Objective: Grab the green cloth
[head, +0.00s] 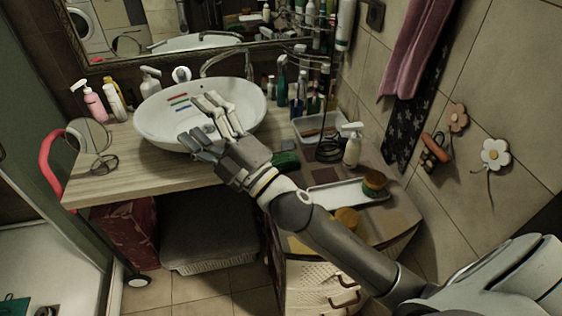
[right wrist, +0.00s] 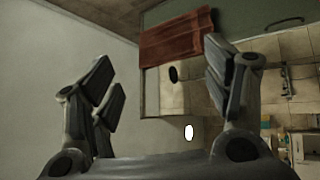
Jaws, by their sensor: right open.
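A small dark green item (head: 285,160) lies on the counter to the right of the basin, close beside my right gripper's wrist. It may be the green cloth, but it is too small and dark to be sure. My right gripper (head: 212,124) is open and empty over the white basin (head: 256,106), with its fingers pointing up and left in the head view. In the right wrist view the fingers (right wrist: 165,92) are wide apart with nothing between them, and no green cloth shows there. My left gripper is not in view.
Red, green and blue strips (head: 180,101) show inside the basin. Pump bottles (head: 92,103) stand at left. A white pump bottle (head: 352,146), a grey tray (head: 316,126) and a white tray (head: 340,195) crowd the right. The wooden counter front (head: 125,165) is mostly clear.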

